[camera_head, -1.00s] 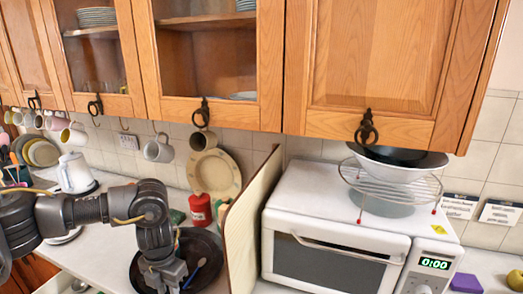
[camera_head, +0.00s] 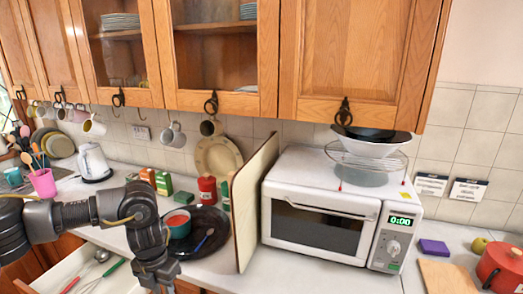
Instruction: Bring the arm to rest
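My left arm reaches in from the left edge, bends at the elbow and hangs down over the front of the counter. My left gripper (camera_head: 160,283) points down at the bottom edge, in front of the dark pan (camera_head: 212,238) and beside the open drawer (camera_head: 58,275). Its fingertips are cut off or too small to read, so I cannot tell whether it is open or shut. My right arm and gripper are not in view.
A wooden board (camera_head: 252,200) stands upright by the white microwave (camera_head: 322,215). Wall cabinets (camera_head: 362,55) hang above. A red pot (camera_head: 503,266) sits at the far right.

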